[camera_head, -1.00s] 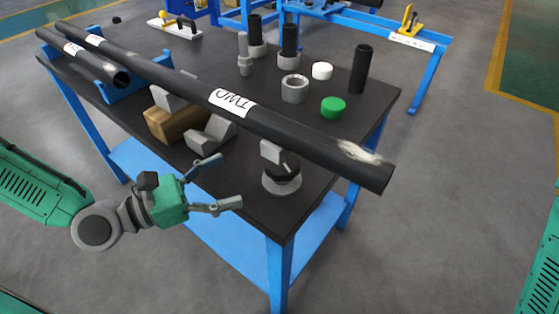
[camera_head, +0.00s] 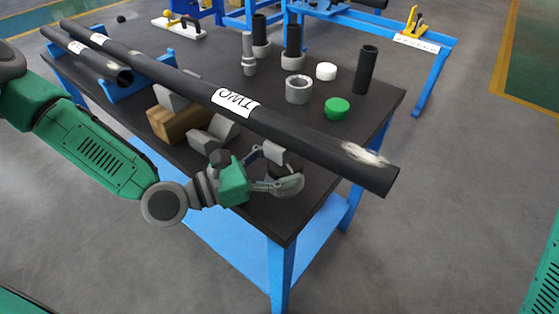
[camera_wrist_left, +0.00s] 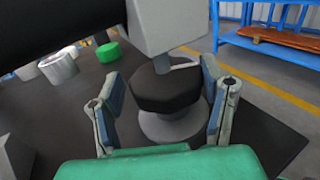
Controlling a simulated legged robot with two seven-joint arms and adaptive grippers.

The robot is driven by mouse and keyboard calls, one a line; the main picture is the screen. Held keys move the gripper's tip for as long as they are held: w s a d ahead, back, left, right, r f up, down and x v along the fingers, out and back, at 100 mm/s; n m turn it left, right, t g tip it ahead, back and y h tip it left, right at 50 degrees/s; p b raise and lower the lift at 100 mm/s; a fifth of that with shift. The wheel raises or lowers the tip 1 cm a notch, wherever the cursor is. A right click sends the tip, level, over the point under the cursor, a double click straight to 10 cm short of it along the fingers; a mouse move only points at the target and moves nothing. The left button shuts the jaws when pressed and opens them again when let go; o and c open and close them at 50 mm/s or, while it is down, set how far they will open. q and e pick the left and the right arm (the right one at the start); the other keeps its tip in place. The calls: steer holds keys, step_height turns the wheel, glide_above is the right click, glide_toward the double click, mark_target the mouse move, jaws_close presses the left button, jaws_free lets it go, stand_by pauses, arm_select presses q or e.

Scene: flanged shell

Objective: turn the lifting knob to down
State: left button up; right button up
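The lifting knob (camera_wrist_left: 165,92) is a dark, faceted collar on a round grey base (camera_wrist_left: 172,127). A grey block (camera_wrist_left: 165,25) stands on top of it, under the long dark pipe (camera_head: 310,139). In the head view the knob (camera_head: 288,163) is partly hidden by my left gripper (camera_head: 284,170). The left gripper's fingers are spread on either side of the knob, as the left wrist view shows (camera_wrist_left: 162,85). A narrow gap shows at the left finger; contact at the right finger is unclear. My right gripper is not in view.
The pipe runs just above and behind the gripper. A wooden block (camera_head: 178,124) and grey V-shaped blocks (camera_head: 214,133) lie left of the knob. A green cap (camera_head: 337,108), grey ring (camera_head: 298,90) and upright black tube (camera_head: 366,70) stand beyond the pipe.

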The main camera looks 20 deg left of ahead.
arm_select(q)
steer(key=shift+d+r, duration=0.1)
steer(key=shift+d, duration=0.15)
steer(key=c, duration=0.5)
steer(key=shift+d, duration=0.2)
steer(key=shift+c, duration=0.2)
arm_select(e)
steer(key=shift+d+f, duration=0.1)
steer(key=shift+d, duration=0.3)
arm_select(q)
steer(key=shift+a, duration=0.15)
steer(key=shift+n+t+y, duration=0.3)
steer(key=shift+t, duration=0.1)
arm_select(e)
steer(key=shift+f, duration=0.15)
